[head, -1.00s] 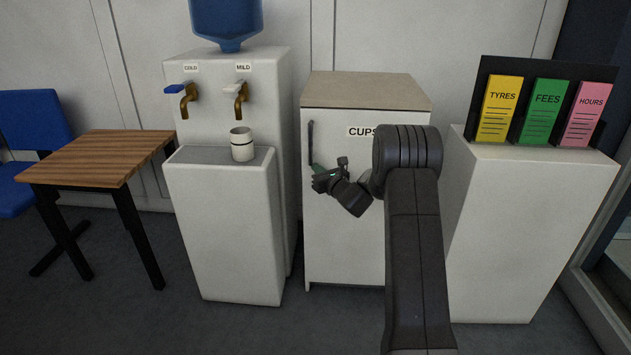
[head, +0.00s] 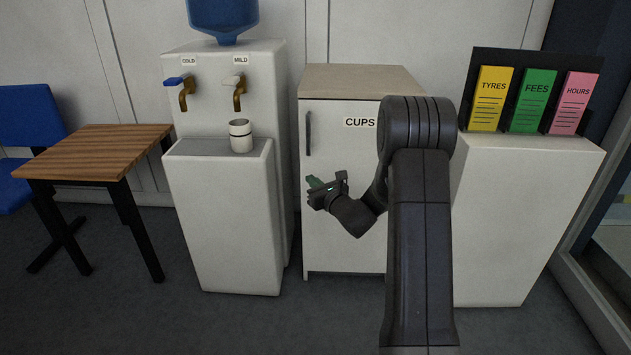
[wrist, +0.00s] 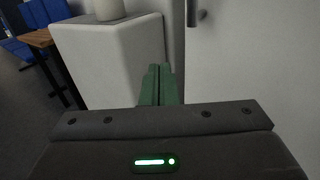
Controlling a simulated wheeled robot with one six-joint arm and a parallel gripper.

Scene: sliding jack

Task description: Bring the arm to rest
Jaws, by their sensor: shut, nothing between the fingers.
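My gripper (head: 314,183) is in front of the white cups cabinet (head: 345,240), below the level of its dark handle (head: 309,134). My arm reaches in from the lower right and bends at a dark elbow joint. In the wrist view the green fingers (wrist: 158,84) are together, with nothing between them. They point at the gap between the water dispenser and the cabinet door. The gripper looks clear of both.
The water dispenser (head: 222,225) stands left of the cabinet with a white cup (head: 240,137) on its ledge. A wooden table (head: 95,150) is further left. A white counter (head: 520,220) with leaflets stands right. The floor in front is clear.

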